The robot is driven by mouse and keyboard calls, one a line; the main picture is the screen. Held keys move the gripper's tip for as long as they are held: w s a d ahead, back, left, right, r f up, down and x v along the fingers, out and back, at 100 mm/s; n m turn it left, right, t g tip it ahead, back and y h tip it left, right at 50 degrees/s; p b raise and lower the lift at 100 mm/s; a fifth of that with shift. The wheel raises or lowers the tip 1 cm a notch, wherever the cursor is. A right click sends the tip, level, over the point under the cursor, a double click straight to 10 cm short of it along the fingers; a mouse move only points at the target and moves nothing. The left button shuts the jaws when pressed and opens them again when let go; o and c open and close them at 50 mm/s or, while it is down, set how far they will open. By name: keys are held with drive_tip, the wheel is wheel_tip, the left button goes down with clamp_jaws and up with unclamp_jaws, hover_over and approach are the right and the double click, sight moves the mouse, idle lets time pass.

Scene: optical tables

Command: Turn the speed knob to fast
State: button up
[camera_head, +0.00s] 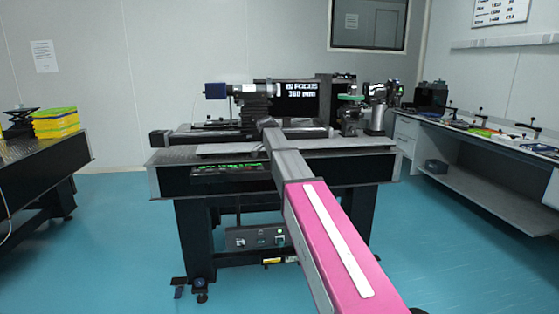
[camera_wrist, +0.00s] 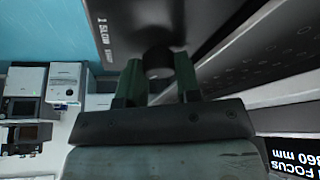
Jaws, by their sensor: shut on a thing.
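The speed knob (camera_wrist: 157,52) is a dark, round knob in the upper middle of the wrist view. It stands on a dark panel (camera_wrist: 110,12) with white lettering, of which "1 SLOW" can be read. My gripper (camera_wrist: 157,66) has its two green fingers on either side of the knob, shut on it. The knob's pointer or mark cannot be made out, so its setting is not clear. In the head view my pink and grey arm reaches to the black optical table (camera_head: 180,180). It hides the gripper and the knob there.
A screen (camera_head: 301,90) reading "360 mm" stands at the table's back, behind optical instruments. A side bench (camera_head: 490,135) runs along the right. Another table with yellow boxes (camera_head: 55,122) is at the left.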

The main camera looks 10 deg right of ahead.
drive_tip(key=o, duration=0.9)
drive_tip(key=v, duration=1)
drive_tip(key=shift+s+a+r, duration=0.15)
drive_tip(key=shift+r, duration=0.2)
